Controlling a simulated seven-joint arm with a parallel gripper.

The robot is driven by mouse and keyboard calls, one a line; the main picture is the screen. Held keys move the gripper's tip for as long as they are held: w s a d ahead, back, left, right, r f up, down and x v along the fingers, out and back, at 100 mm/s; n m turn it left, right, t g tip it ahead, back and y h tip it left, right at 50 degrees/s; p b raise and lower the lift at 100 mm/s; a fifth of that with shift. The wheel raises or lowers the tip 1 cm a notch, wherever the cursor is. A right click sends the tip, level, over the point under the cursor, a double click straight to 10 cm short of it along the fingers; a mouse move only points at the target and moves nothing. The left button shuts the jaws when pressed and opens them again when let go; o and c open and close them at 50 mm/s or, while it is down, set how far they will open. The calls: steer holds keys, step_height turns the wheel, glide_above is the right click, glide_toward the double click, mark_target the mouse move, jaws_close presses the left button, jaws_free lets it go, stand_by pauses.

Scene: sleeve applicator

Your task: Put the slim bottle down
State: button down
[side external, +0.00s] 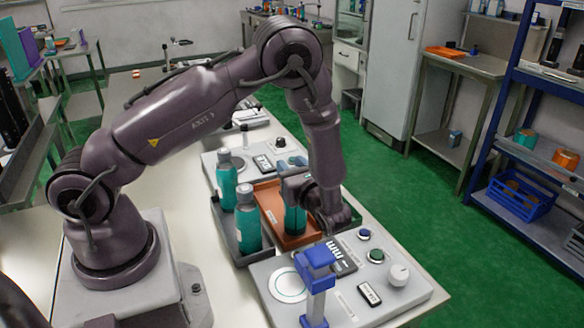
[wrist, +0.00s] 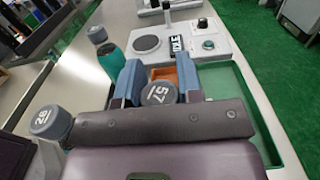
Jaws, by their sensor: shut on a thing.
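My gripper (side external: 296,188) is shut around the upper part of a teal bottle (side external: 294,221), which I take as the slim bottle. In the wrist view its grey cap (wrist: 157,94), marked 57, sits between the two blue fingers (wrist: 158,80). The bottle stands upright in or over the orange tray (side external: 268,200). I cannot tell whether its base touches the tray floor. A small part of the orange tray shows beyond the cap in the wrist view (wrist: 165,73).
Two other teal bottles (side external: 227,180) (side external: 248,222) with grey caps stand in a dark grey tray (side external: 218,213) to the left. A panel with knobs (side external: 398,274) and a blue stand (side external: 317,275) is in front. A green tray (wrist: 246,95) shows at right in the wrist view.

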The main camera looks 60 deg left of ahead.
steer(key=c, duration=0.8)
jaws_free()
steer(key=shift+f, duration=0.1)
steer(key=shift+r, duration=0.2)
steer(key=d, duration=1.1)
steer(key=s+r+n+t+h, duration=0.2)
steer(key=s+r+n+h, duration=0.3)
steer(key=r+n+h, duration=0.1)
steer(key=s+r+n+t+h, duration=0.1)
steer(key=s+r+n+h, duration=0.4)
steer(key=r+n+h, duration=0.1)
steer(key=s+r+n+t+h, duration=0.2)
steer(key=s+r+n+h, duration=0.3)
steer(key=r, duration=0.3)
steer(key=shift+d+n+t+h, duration=0.3)
steer(key=shift+d+n+h, duration=0.1)
steer(key=shift+n+h, duration=0.1)
